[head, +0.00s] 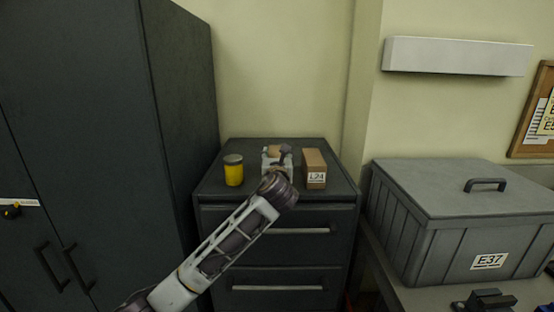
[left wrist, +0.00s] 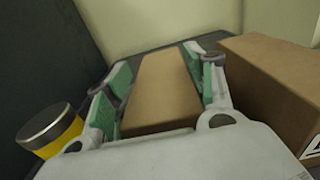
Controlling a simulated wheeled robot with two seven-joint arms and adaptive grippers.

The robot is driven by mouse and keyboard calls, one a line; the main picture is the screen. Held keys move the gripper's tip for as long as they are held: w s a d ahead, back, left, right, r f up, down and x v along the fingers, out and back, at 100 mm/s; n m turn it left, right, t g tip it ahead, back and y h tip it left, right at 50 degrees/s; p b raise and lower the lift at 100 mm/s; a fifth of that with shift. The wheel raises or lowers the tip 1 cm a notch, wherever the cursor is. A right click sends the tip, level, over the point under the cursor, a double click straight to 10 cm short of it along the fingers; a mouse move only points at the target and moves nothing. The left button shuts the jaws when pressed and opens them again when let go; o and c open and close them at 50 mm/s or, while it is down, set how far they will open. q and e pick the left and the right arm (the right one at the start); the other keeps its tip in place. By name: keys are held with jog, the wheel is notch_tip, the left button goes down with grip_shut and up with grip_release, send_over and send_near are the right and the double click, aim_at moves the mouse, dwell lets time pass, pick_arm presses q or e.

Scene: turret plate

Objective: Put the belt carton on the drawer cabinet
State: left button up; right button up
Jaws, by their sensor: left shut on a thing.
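My left gripper (head: 277,157) is over the top of the dark drawer cabinet (head: 338,182), its arm reaching in from below. It is shut on a plain brown carton, taken to be the belt carton (left wrist: 160,92), which lies between the green-padded fingers in the left wrist view. In the head view only a small part of this carton (head: 274,149) shows, mostly hidden by the gripper. The carton is at or just above the cabinet top; I cannot tell whether it touches. My right gripper is not in view.
A yellow jar with a grey lid (head: 233,172) stands left of the gripper on the cabinet. A brown carton labelled L24 (head: 314,170) stands close on the right. A tall dark locker (head: 110,130) is at left, a grey lidded bin E37 (head: 455,225) at right.

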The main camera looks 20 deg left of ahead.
pick_arm(q)
jog(key=shift+f, duration=0.2)
jog(key=shift+f, duration=0.1)
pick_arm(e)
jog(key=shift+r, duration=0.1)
pick_arm(q)
jog(key=o, duration=1.3)
jog(key=b+v, duration=0.1)
jog(key=v, duration=1.1)
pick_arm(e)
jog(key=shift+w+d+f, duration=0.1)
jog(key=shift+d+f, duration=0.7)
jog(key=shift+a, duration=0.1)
